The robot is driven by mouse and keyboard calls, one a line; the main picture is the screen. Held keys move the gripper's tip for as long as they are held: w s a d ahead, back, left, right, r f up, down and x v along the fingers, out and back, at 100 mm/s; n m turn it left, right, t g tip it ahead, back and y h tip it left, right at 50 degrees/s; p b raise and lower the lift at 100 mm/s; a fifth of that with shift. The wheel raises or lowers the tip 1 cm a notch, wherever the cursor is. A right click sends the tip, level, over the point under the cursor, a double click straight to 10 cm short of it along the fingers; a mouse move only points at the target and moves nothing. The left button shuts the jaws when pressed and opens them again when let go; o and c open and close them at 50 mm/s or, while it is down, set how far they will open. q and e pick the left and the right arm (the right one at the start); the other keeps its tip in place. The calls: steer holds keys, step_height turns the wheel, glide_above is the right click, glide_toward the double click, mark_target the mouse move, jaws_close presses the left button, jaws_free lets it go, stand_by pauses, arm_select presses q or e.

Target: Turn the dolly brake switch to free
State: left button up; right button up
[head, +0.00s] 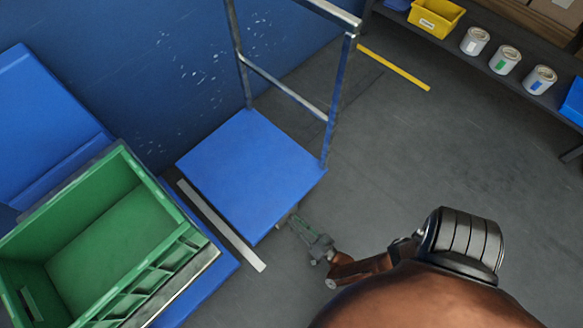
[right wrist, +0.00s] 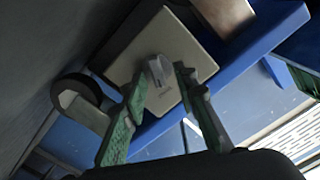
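The blue dolly (head: 250,170) with a metal push handle stands on the floor in the middle of the head view. My right gripper (head: 298,222) is low at the dolly's near right edge. In the right wrist view, a pale grey brake switch (right wrist: 158,71) sits on a beige plate (right wrist: 178,50) under the blue deck. The green-padded fingers of my right gripper (right wrist: 162,80) are apart, one on each side of the switch. I see a gap at the switch's right; whether the left finger touches it I cannot tell. The plate's marking is too small to read. My left gripper is not in view.
A dark caster wheel (right wrist: 78,97) is left of the fingers in the right wrist view. A green crate (head: 110,215) stands on a blue base at left. A shelf at top right holds a yellow bin (head: 436,17) and white cans (head: 505,60). Floor right of the dolly is clear.

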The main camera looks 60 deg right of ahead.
steer(key=shift+d, duration=0.15)
steer(key=shift+c, duration=0.7)
jaws_close()
